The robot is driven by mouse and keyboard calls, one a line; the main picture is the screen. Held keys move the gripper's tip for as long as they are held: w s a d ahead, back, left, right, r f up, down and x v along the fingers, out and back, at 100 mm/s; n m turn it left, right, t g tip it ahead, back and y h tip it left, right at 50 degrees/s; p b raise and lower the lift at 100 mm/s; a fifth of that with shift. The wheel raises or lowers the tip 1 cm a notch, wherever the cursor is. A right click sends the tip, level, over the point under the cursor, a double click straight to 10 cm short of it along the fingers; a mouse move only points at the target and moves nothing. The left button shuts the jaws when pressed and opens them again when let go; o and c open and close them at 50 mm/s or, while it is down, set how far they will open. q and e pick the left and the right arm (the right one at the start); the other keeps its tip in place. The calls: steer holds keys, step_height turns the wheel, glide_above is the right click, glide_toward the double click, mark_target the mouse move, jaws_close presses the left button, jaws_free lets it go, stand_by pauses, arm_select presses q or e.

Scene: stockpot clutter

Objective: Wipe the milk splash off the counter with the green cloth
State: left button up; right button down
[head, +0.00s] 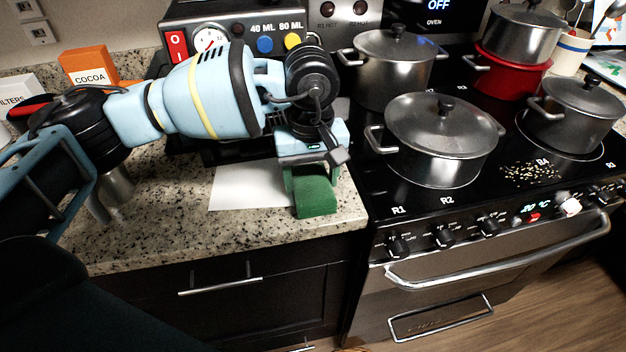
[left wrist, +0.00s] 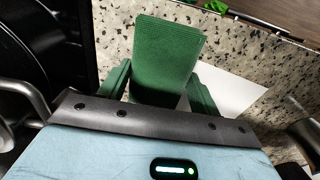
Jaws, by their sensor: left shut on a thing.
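The green cloth (head: 316,200) is a folded block between the fingers of my left gripper (head: 313,178), which points down at the counter's right front part, beside the stove. The left wrist view shows the cloth (left wrist: 165,48) gripped between both green fingers (left wrist: 160,90). The cloth is at or just above the counter; I cannot tell if it touches. A flat white patch (head: 243,190) with straight edges lies left of the cloth and looks like a sheet of paper. I see no clear milk splash; the cloth and gripper hide part of the counter. My right gripper is not in view.
The speckled counter (head: 160,235) is bare in front. A coffee machine (head: 175,45) stands behind my left arm, near an orange cocoa box (head: 88,68). The stove at right holds several pots, the nearest a lidded pot (head: 440,140). Crumbs (head: 530,172) lie on the stovetop.

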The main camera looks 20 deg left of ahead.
arm_select(q)
steer(key=shift+w+a+b, duration=0.3)
steer(key=shift+w+a, duration=0.5)
steer(key=shift+w, duration=0.3)
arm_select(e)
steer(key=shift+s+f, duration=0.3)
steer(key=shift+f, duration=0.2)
arm_select(q)
steer(key=shift+r, duration=0.15)
steer(key=shift+r+p, duration=0.6)
steer(key=shift+r, duration=0.65)
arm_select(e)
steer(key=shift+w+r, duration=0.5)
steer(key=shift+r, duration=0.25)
arm_select(q)
steer(key=shift+s+d, duration=0.1)
